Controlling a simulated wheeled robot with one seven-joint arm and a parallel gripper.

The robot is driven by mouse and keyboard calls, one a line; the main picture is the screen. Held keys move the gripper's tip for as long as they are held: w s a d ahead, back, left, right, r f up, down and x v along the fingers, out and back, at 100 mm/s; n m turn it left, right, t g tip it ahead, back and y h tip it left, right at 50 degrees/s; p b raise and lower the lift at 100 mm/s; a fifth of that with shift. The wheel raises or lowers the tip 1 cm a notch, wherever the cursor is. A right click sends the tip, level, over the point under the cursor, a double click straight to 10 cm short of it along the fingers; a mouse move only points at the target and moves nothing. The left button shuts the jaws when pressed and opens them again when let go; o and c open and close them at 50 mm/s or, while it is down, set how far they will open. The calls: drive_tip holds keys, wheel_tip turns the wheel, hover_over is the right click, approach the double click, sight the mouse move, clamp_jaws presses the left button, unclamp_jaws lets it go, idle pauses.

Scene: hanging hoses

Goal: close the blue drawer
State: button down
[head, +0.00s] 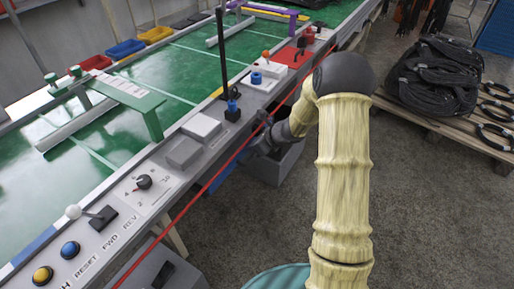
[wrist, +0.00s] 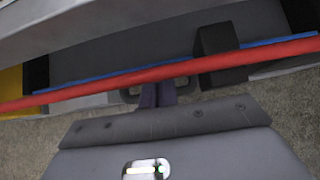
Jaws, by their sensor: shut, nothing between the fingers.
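The blue drawer shows in the wrist view as a thin blue front edge (wrist: 100,83) with a grey interior behind it, so it stands at least partly open. In the head view a blue strip (head: 224,183) shows below the bench edge, beside my arm. A grey handle (wrist: 130,96) sits on the drawer front. My gripper (wrist: 157,94) is shut and empty, with its fingertips at the handle between its two ends. I cannot tell whether they touch it. In the head view the fingers are hidden behind my arm and the bench edge.
A red cord (wrist: 90,88) crosses close over the drawer edge; it also runs along the bench front (head: 200,195). A dark block (wrist: 217,55) stands by the drawer's right part. The bench panel (head: 110,225) overhangs. Floor (head: 420,220) at right is clear before a pallet of hoses (head: 435,75).

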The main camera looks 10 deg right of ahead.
drive_tip(key=shift+w+a, duration=0.1)
drive_tip(key=shift+a, duration=0.2)
